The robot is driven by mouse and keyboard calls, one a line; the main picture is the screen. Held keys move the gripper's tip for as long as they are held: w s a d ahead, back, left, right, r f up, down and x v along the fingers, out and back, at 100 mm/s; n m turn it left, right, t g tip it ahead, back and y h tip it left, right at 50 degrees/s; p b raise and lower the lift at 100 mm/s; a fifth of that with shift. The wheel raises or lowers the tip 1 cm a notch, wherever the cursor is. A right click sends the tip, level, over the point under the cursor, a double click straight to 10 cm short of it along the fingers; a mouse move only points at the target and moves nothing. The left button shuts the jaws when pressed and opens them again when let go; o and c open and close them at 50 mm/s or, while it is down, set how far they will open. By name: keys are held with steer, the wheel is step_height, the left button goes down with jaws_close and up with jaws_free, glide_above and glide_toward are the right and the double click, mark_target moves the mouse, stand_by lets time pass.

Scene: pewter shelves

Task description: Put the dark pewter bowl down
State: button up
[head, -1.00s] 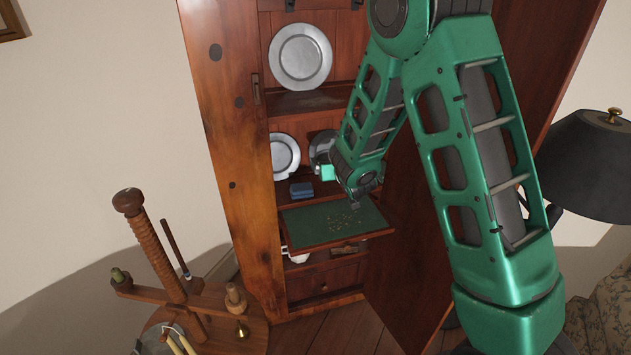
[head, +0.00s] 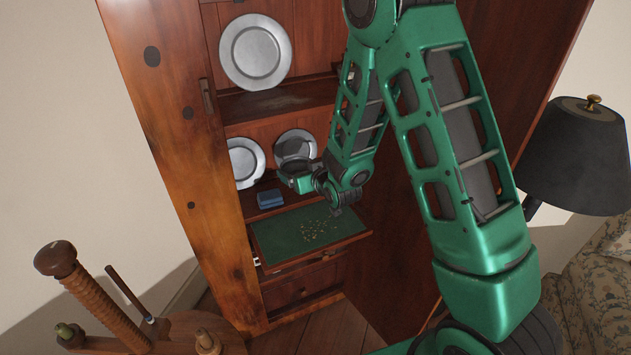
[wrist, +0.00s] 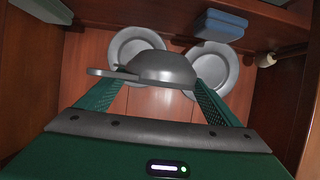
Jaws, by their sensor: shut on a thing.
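The dark pewter bowl (wrist: 163,68), with a flat handle to the left in the wrist view, is between the two fingers of my gripper (wrist: 152,88). My gripper is shut on it. In the head view the bowl (head: 294,151) shows dark in front of a pewter plate at the middle shelf of the cupboard, and my gripper (head: 296,172) is just below it. Whether the bowl touches the shelf cannot be told. The wrist view looks upside down, with the shelf surface at the top.
Two pewter plates (head: 245,163) (head: 297,136) lean at the back of the middle shelf. A blue box (head: 270,199) lies near its front left. A larger plate (head: 255,52) stands on the shelf above. A green pull-out board (head: 280,232) with small yellowish bits sticks out below.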

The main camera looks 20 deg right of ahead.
steer(key=w+d+f, duration=0.1)
steer(key=d, duration=0.1)
steer(key=w+d+f, duration=0.3)
steer(key=d, duration=0.1)
steer(key=shift+w+f, duration=0.15)
steer(key=shift+f, duration=0.1)
steer(key=shift+a+f, duration=0.1)
steer(key=shift+f, duration=1.85)
steer(key=shift+f, duration=0.1)
steer(key=o, duration=1.1)
steer(key=v, duration=0.7)
steer(key=shift+r, duration=0.25)
